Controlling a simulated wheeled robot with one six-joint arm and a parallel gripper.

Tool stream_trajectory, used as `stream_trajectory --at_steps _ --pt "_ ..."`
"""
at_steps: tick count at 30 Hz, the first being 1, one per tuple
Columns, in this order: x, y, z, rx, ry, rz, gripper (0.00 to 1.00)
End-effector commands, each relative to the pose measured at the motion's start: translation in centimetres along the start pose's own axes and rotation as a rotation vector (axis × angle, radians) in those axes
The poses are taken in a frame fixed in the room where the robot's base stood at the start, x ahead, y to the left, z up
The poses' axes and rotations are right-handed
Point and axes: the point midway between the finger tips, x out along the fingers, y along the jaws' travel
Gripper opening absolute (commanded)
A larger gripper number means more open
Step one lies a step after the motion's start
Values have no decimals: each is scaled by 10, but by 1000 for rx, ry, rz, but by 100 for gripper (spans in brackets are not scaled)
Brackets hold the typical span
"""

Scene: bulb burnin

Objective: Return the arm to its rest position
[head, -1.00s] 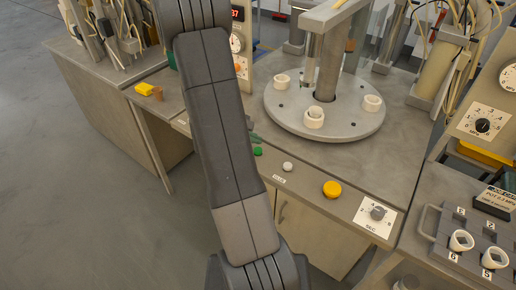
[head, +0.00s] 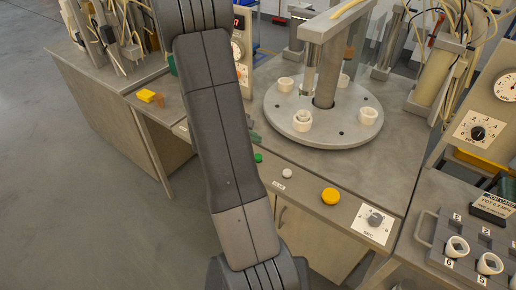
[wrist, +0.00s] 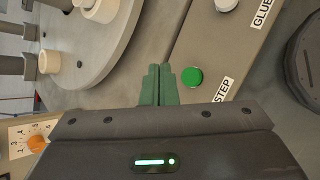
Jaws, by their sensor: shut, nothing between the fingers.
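My arm (head: 222,130) reaches from the bottom of the head view up past the top edge. My gripper shows in the wrist view (wrist: 156,86) as two dark green fingers pressed together, with nothing between them. In the head view a bit of dark green shows beside the arm, but the gripper is mostly hidden behind the arm.
A round turntable (head: 325,132) with several white cups stands on the bench right of my arm. A yellow button (head: 331,196) and a dial (head: 374,219) are on its front panel. A tray (head: 432,257) with white rings is at right. Open floor (head: 70,220) lies left.

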Motion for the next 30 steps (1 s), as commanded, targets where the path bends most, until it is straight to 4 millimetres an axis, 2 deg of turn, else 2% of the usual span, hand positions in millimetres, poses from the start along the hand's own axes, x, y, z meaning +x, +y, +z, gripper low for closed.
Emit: stream_trajectory --at_steps 10,12,22,24,30 --pt "15 -11 -10 -1 -1 -1 0" --pt "9 -6 -6 -2 -2 -1 0" --pt "5 -4 -3 -2 -1 -3 0" --pt "-8 6 5 3 2 2 0" --pt "-25 18 18 1 0 1 0"
